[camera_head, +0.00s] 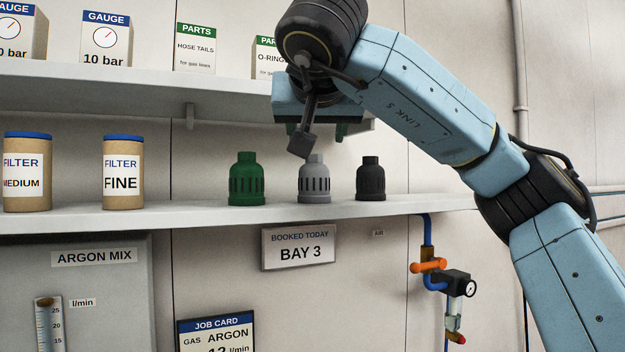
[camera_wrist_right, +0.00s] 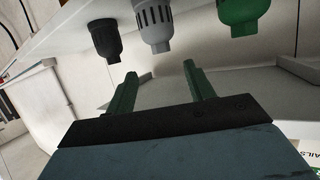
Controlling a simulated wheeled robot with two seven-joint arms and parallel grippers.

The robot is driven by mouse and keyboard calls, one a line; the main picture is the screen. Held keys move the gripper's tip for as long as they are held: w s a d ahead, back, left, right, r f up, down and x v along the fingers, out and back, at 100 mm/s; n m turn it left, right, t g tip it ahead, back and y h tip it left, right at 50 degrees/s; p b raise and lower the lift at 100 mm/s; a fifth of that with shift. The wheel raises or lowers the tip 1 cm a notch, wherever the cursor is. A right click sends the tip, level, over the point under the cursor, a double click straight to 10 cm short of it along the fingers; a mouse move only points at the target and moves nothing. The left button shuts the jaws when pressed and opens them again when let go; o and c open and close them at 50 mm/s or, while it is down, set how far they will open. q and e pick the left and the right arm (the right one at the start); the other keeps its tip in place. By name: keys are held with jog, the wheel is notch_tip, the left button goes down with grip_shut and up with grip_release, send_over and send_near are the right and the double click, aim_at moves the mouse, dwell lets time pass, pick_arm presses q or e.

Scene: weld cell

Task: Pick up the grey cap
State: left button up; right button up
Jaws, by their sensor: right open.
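The grey cap (camera_head: 314,184) stands upright on the lower shelf, between a green cap (camera_head: 246,184) and a black cap (camera_head: 370,182). My right gripper (camera_head: 318,131) is just above the grey cap in the head view, partly hidden by its own wrist. In the right wrist view, which shows the scene upside down, the two green fingers of the right gripper (camera_wrist_right: 160,69) are apart with nothing between them. The grey cap (camera_wrist_right: 155,27) shows beyond the fingertips, its narrow top towards them. My left gripper is not in view.
The lower shelf (camera_head: 110,220) also holds two filter canisters (camera_head: 123,172) at the left. The upper shelf (camera_head: 110,84), with gauge and parts boxes, is close to my right wrist. A pipe with an orange valve handle (camera_head: 428,266) hangs below the shelf at the right.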

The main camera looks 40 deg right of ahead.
aim_at(315, 155)
jog(key=x, duration=0.4)
jog(key=shift+w+d+f+p, duration=0.15)
jog(key=shift+w+p, duration=0.1)
jog(key=shift+p, duration=0.15)
jog(key=p+x, duration=0.1)
jog(key=x, duration=0.4)
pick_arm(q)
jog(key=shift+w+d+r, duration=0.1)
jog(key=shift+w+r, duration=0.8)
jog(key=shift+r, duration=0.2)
pick_arm(e)
jog(key=shift+c, duration=0.4)
jog(key=c, duration=0.9)
jog(key=shift+c, duration=0.6)
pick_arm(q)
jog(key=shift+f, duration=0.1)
